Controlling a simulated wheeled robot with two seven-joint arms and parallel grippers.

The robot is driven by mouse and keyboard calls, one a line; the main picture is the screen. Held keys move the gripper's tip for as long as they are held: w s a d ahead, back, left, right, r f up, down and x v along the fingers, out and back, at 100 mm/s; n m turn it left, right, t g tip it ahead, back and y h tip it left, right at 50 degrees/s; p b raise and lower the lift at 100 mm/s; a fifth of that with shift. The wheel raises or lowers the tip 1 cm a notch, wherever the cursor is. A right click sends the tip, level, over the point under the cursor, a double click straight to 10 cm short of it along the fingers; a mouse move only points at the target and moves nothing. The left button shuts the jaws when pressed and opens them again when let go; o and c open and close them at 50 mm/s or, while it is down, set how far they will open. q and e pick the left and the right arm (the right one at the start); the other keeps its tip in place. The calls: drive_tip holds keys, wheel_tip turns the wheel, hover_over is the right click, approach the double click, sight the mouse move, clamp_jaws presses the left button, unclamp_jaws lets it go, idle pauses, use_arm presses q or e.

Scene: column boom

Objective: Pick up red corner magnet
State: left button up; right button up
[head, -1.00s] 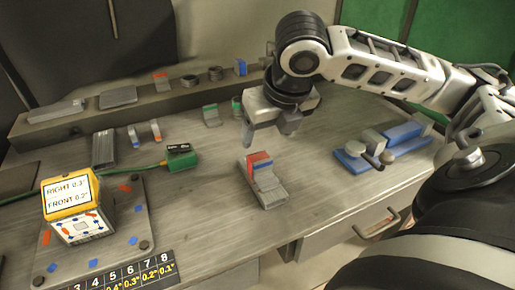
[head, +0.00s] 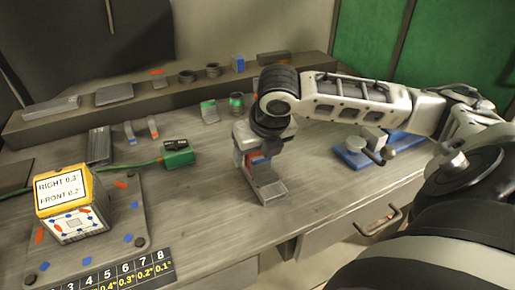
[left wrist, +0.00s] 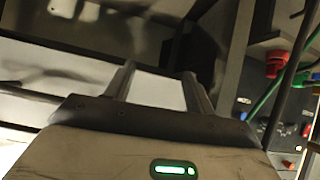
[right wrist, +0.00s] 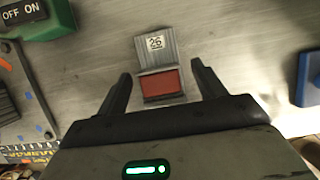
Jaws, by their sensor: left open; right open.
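A red block (right wrist: 160,84), which looks like the red corner magnet, sits on a grey stepped holder (right wrist: 155,47) marked 26 in the right wrist view. In the head view the holder (head: 269,190) stands near the bench's front edge, with the red piece (head: 258,160) largely hidden by my gripper. My right gripper (head: 261,150) is directly above it, fingers down. In the right wrist view its open fingers stand on either side of the red block; contact cannot be told. My left gripper (left wrist: 158,72) is open and empty, away from the bench pieces.
A blue fixture (head: 352,152) lies to the right. A green box (head: 178,154) with a cable and a yellow display block (head: 64,190) on a grey plate (head: 125,210) are to the left. Small coloured clips stand behind, below a raised ledge (head: 130,92). Bare bench surrounds the holder's front.

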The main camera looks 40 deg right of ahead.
drive_tip(key=c, duration=1.3)
drive_tip(key=shift+r, duration=0.1)
drive_tip(key=shift+c, duration=0.4)
drive_tip(key=shift+w+r, duration=0.1)
